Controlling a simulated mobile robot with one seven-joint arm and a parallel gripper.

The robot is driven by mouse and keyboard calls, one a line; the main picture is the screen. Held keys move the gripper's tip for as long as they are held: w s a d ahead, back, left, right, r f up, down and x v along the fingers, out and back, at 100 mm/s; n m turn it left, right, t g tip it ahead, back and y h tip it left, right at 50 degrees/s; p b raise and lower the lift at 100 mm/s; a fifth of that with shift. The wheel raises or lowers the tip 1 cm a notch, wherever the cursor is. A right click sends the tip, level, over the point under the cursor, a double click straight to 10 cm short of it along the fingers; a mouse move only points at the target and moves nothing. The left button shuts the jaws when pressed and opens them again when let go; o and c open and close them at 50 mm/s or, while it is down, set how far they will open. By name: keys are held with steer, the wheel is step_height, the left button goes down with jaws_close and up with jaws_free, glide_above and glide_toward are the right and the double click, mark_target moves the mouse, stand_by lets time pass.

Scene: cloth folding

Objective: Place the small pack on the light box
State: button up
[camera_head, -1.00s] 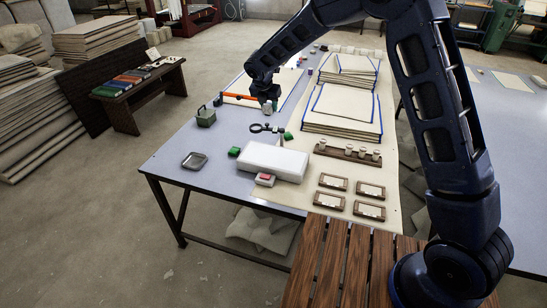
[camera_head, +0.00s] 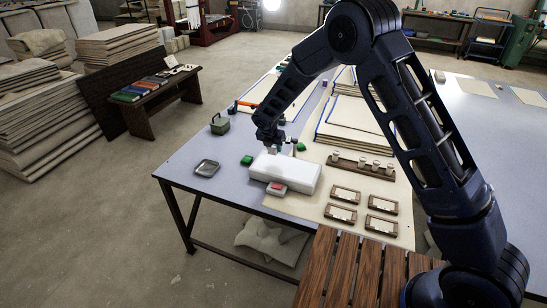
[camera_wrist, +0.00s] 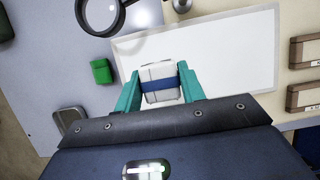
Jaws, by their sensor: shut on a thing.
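The light box (camera_head: 290,176) is a low white slab near the table's front left corner. Its pale top panel (camera_wrist: 235,52) fills the middle of the wrist view. My gripper (camera_head: 272,147) is over the back left part of the light box. In the wrist view its teal fingers are shut on the small pack (camera_wrist: 160,72), a white bundle with a blue band. The pack is over the panel. I cannot tell whether its underside touches the panel.
A green block (camera_head: 247,160) and a grey tray (camera_head: 207,168) lie left of the light box. A small red-topped box (camera_head: 277,188) sits at its front. A magnifier (camera_wrist: 99,14) is close behind. A spool rack (camera_head: 360,166) and several wooden frames (camera_head: 346,194) are right.

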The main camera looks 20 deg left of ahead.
mark_target(273, 163)
steer(key=shift+f, duration=2.85)
steer(key=o, duration=1)
steer(key=shift+f, duration=0.1)
steer(key=shift+c, duration=0.2)
steer(key=v, duration=1.2)
